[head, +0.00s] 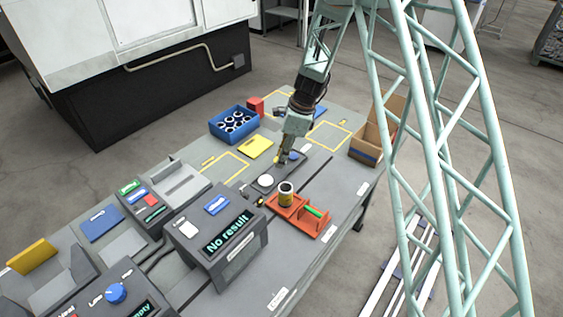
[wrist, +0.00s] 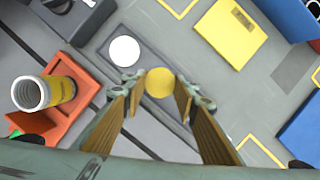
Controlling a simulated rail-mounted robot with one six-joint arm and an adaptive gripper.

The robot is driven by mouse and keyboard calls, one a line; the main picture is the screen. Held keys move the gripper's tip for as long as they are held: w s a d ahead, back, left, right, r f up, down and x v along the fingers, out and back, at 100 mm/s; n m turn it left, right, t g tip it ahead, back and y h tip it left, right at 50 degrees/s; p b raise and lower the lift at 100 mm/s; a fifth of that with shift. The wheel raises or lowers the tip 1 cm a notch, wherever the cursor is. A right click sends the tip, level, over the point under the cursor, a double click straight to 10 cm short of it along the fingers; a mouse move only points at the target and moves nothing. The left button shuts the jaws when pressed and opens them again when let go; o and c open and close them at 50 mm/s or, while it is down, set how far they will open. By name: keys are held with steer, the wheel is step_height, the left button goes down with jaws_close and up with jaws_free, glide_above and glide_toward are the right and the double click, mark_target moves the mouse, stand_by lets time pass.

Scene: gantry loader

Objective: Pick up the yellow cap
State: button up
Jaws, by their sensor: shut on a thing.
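The yellow cap (wrist: 159,82) is a small round disc between my fingertips in the wrist view. My gripper (wrist: 157,86) is shut on it, with one finger at each side. In the head view my gripper (head: 282,161) points down over the grey bench, behind the orange holder. The cap is hardly visible there, and I cannot tell whether it touches the surface below.
A white disc (wrist: 125,51) lies on a dark plate near my gripper. A yellow-labelled, open-topped container (head: 286,194) stands in an orange holder (head: 313,223). A yellow plate (head: 256,146), a blue crate (head: 215,128) and a cardboard box (head: 362,148) are around.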

steer(key=shift+r+p, duration=0.4)
steer(key=shift+r, duration=2.6)
steer(key=shift+r, duration=0.1)
